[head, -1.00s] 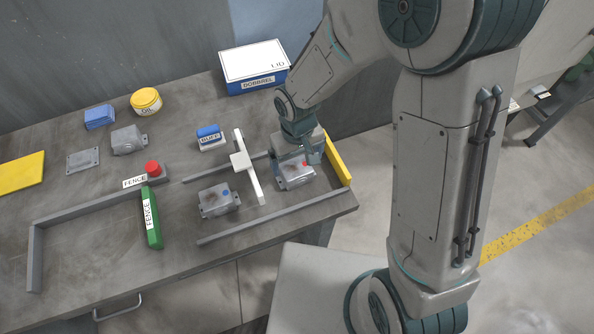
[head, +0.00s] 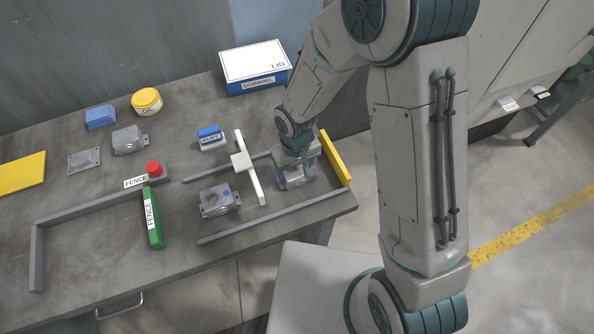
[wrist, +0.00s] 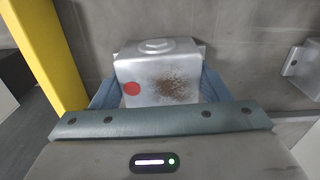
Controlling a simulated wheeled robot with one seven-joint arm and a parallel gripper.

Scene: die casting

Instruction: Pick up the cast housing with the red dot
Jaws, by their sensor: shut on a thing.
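The cast housing with the red dot (wrist: 165,78) is a grey metal block with side tabs and a brown rough patch on its top. In the wrist view it sits between the two fingers of my gripper (wrist: 158,92), which is shut on it. In the head view my gripper (head: 297,180) points down over this housing (head: 293,180), hiding most of it, the red dot included. I cannot tell whether the housing touches the table. A second housing, with a blue dot (head: 218,201), lies to the left.
A yellow bar (head: 336,158) is close on the right. Grey rails run behind and in front (head: 270,217). A blue-and-white box (head: 256,70) stands at the back.

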